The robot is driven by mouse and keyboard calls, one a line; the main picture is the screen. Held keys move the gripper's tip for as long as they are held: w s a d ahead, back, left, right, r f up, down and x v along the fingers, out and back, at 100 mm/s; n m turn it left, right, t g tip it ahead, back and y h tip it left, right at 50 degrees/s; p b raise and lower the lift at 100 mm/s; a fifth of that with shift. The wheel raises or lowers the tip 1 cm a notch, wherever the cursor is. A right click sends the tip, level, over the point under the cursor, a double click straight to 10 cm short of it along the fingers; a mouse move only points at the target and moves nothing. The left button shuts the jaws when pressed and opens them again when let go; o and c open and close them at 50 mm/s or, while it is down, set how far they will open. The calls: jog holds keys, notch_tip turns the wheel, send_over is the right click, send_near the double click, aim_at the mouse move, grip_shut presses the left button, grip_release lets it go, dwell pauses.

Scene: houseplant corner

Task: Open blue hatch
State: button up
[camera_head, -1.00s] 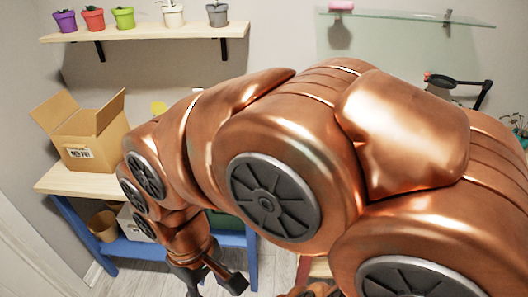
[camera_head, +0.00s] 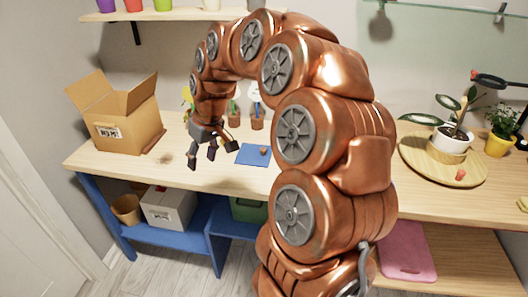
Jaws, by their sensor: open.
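A flat blue square panel (camera_head: 248,158), which looks like the blue hatch, lies flush on the wooden tabletop. A small brown knob-like thing (camera_head: 264,151) sits on it near its right side. My gripper (camera_head: 203,158) hangs pointing down above the table, just left of the blue panel and apart from it. Its dark fingers are spread with nothing between them. My arm covers the tabletop right of the panel.
An open cardboard box (camera_head: 122,125) stands at the table's left end. Small brown pots (camera_head: 257,122) stand behind the panel. A round wooden tray (camera_head: 415,165) with a white-potted plant (camera_head: 453,138) is at right. Bare tabletop lies in front of the box.

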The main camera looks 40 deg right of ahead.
jog(key=w+d+f+m+t+h+b, duration=0.1)
jog(key=w+d+f, duration=0.2)
jog(key=d, duration=0.5)
jog(key=w+d+f+m+t+b, duration=0.1)
jog(key=w+d+f, duration=0.2)
jog(key=d, duration=0.6)
jog(key=h+b, duration=0.1)
send_near(263, 149)
jog(key=shift+m, duration=0.4)
jog(key=shift+p+x, duration=0.4)
jog(key=shift+x, duration=3.9)
grip_shut()
